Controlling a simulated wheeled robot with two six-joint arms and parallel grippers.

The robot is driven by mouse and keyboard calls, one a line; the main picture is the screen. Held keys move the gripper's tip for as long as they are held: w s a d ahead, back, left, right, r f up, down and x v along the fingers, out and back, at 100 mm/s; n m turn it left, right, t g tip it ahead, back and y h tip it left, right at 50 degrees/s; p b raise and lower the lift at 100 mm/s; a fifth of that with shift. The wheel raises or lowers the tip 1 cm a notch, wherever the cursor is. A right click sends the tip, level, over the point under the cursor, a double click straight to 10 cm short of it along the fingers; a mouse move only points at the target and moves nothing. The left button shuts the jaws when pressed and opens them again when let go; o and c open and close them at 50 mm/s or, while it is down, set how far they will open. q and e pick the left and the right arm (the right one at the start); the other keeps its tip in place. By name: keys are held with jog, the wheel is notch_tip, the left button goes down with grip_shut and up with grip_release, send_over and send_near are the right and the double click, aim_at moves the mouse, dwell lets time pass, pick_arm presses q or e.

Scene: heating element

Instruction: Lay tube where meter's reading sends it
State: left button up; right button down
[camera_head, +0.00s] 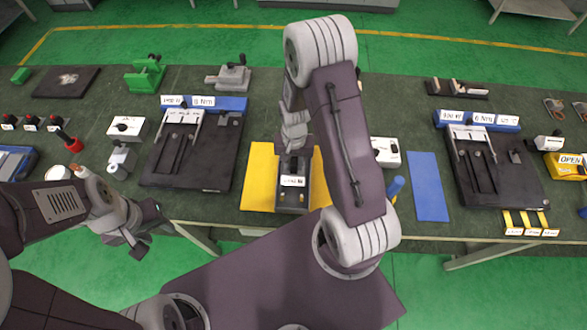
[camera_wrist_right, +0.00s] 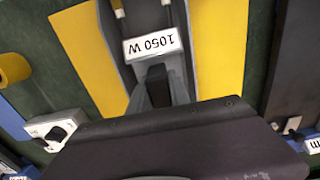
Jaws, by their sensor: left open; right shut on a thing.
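A grey and dark meter (camera_head: 291,198) stands on a yellow mat (camera_head: 258,185) near the table's front middle. Its white display reads 1050 W in the right wrist view (camera_wrist_right: 151,45). My right gripper (camera_head: 293,150) reaches over the meter's far end. In the wrist view the right gripper (camera_wrist_right: 158,92) is shut on a dark block at the meter, just beside the display. Whether the block is part of the meter I cannot tell. My left gripper (camera_head: 140,238) is open and empty, in front of the table's edge. I cannot surely pick out the tube.
Black fixtures with blue label strips stand left (camera_head: 160,155) and right (camera_head: 490,175) of the meter. A blue mat (camera_head: 428,185) lies bare. A yellow OPEN box (camera_head: 565,166) sits far right. A red knob (camera_head: 74,144) and white switch boxes (camera_head: 128,128) stand left.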

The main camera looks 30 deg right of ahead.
aim_at(294, 170)
jog(key=shift+f, duration=0.35)
jog(key=f, duration=0.2)
jog(key=shift+s+f, duration=0.35)
jog(key=shift+f, duration=0.2)
pick_arm(q)
jog(key=shift+s+r, duration=0.15)
jog(key=shift+r, duration=0.05)
pick_arm(e)
jog(key=shift+w+f, duration=0.1)
jog(key=shift+w, duration=0.1)
pick_arm(q)
jog(key=shift+f, duration=0.1)
pick_arm(e)
jog(key=c, duration=1.2)
grip_release()
jog(key=shift+s, duration=0.1)
pick_arm(q)
jog(key=shift+s, duration=0.15)
